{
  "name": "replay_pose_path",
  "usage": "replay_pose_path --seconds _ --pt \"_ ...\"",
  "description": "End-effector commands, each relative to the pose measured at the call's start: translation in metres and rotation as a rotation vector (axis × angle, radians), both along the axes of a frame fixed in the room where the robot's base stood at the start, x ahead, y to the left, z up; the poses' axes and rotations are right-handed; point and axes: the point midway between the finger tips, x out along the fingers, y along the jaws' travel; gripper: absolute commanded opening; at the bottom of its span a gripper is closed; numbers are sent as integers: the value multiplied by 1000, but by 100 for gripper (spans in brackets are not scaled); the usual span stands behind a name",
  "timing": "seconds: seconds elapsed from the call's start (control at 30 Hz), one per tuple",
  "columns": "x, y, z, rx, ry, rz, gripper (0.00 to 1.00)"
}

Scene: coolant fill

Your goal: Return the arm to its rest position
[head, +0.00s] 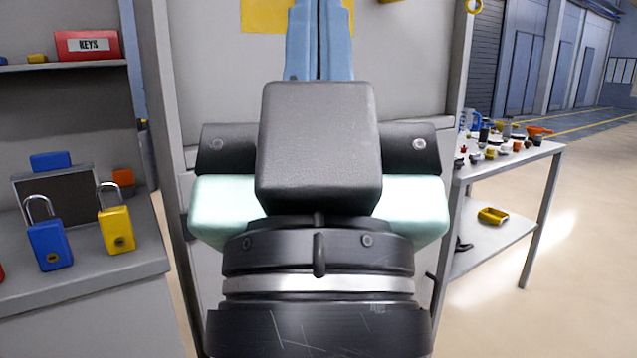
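My gripper (318,150) fills the middle of the head view, seen from behind. It shows a black block, pale green side parts and a black ringed wrist below with a silver band. A light blue upright piece (320,40) with a dark line down its middle rises beyond the black block to the top edge. I cannot tell whether it is part of my gripper or stands behind it. The fingertips cannot be made out, so I cannot see whether the gripper is open, shut or holding something.
A grey cabinet panel (222,60) stands behind my arm. At left, a grey counter (90,290) bears a blue padlock (49,246) and a yellow padlock (117,230), under a red keys box (88,46). At right, a table (545,150) holds many small items. Open floor lies beyond.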

Motion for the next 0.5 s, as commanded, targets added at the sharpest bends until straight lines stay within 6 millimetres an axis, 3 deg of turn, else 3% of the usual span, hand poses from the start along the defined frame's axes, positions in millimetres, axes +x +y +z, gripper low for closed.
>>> replay_pose_path --seconds 0.03,0.5 --pt "0 0 28 -1 -1 -1 0" --pt "0 0 175 -1 -1 -1 0"
